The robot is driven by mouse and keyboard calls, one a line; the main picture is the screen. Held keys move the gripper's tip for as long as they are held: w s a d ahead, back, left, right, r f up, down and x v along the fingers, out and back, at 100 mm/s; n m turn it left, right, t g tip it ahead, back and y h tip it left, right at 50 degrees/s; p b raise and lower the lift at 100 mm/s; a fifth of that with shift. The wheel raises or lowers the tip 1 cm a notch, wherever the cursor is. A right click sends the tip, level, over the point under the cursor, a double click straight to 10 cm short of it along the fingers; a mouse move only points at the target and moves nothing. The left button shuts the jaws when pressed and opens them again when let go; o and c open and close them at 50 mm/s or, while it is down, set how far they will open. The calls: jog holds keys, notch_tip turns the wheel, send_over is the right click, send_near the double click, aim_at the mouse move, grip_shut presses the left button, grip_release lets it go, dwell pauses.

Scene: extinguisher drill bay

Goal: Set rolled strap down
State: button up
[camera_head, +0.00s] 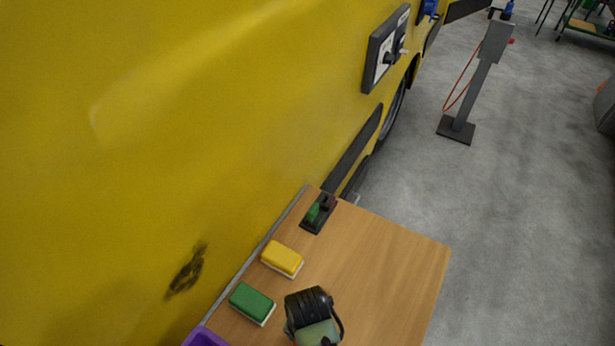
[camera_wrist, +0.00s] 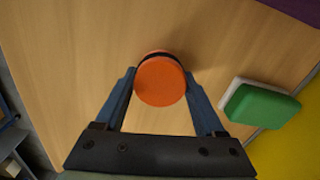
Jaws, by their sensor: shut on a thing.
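The rolled strap (camera_wrist: 160,82) shows in the wrist view as an orange round disc with a dark band at its far edge. My gripper (camera_wrist: 160,76) has its two blue fingers closed on either side of it. Bare wooden table top (camera_wrist: 70,60) lies beneath, and a soft shadow falls beside the strap. I cannot tell whether the strap touches the wood. In the head view the strap is hidden behind my arm, which is over the near part of the wooden table (camera_head: 390,260).
A green sponge-like block (camera_head: 252,303) and a yellow one (camera_head: 282,259) lie along the table's left side. A black device with a green part (camera_head: 319,213) is at the far corner, a purple container (camera_head: 205,338) at near left. A yellow vehicle (camera_head: 180,130) borders the left. The table's right side is clear.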

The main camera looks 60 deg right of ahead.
jog(key=o, duration=1.6)
jog(key=shift+f, duration=0.1)
notch_tip(320, 180, up, 12)
jog(key=shift+r, duration=0.15)
